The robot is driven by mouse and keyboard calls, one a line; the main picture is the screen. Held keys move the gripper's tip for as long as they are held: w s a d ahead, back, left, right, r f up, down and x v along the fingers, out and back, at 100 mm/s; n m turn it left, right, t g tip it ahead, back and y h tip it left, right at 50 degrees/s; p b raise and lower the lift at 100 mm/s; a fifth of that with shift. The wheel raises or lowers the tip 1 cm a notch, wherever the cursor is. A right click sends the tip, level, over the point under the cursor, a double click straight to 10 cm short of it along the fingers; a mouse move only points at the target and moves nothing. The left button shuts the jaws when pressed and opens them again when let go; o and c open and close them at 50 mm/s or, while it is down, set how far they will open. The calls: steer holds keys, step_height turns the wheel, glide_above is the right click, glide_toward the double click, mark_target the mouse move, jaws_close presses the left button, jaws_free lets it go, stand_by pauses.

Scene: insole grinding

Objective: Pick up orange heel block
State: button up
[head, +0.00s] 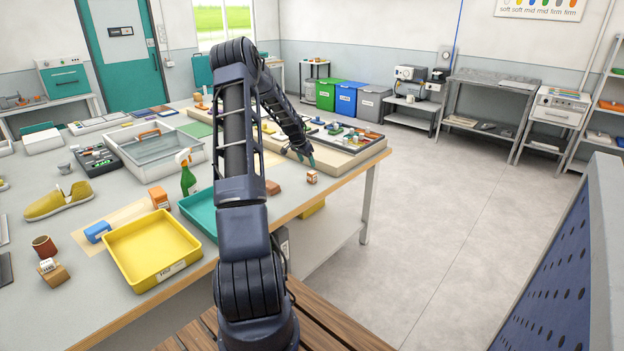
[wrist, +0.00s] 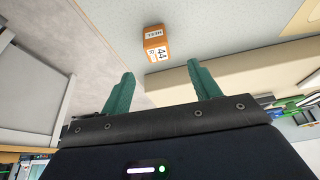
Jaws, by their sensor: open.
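My gripper (wrist: 158,76) has its two green fingers apart with nothing between them. An orange heel block (wrist: 156,43) with a white label reading 44 lies beyond the fingertips in the wrist view, roughly in line with the gap and not touched. In the head view a small orange block with a white label (head: 312,177) stands near the table's right edge, just in front of my gripper (head: 308,158), and appears to be the same one. Another orange block (head: 159,197) stands behind the yellow tray.
A raised board with colourful parts (head: 345,137) lies close beyond my gripper. A brown block (head: 272,187) is beside my arm. A yellow tray (head: 150,250), teal tray (head: 200,211), green spray bottle (head: 187,180) and blue block (head: 97,231) are on the table.

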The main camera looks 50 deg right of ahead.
mark_target(311, 173)
steer(key=x, duration=1)
steer(key=shift+s+a+f, duration=0.15)
steer(key=shift+a+f, duration=0.05)
steer(key=shift+c, duration=0.4)
steer(key=c, duration=1)
